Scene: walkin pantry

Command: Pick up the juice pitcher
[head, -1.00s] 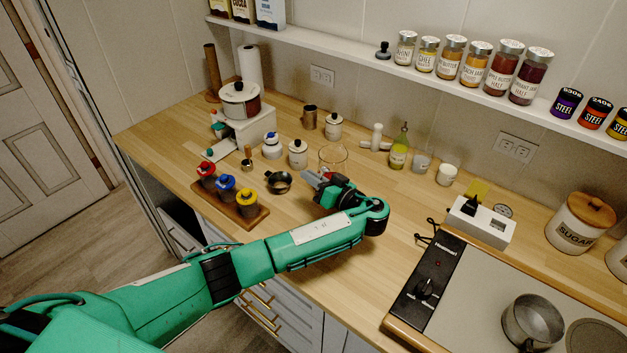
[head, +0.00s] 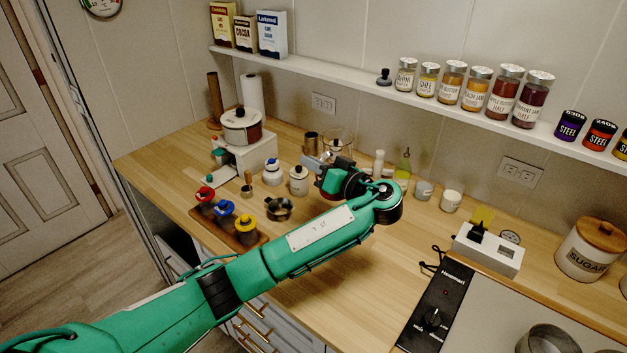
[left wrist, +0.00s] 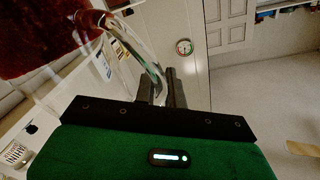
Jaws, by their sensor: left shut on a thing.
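The juice pitcher is clear glass; its rim (head: 338,133) shows behind my left gripper in the head view, the rest mostly hidden by the gripper and wrist. In the left wrist view the pitcher's dark red juice (left wrist: 40,38) fills the upper left, and its curved glass handle (left wrist: 138,48) runs down between my fingers. My left gripper (head: 314,163), also in the left wrist view (left wrist: 162,88), is shut on the handle. The pitcher appears to be held above the counter. My right gripper is not in view.
The wooden counter (head: 350,262) has clear room in front. White canisters (head: 299,180), a small dark pan (head: 279,208) and a board with red, blue and yellow-topped jars (head: 225,209) stand left. An oil bottle (head: 403,163) stands right. A shelf (head: 360,88) with jars runs above.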

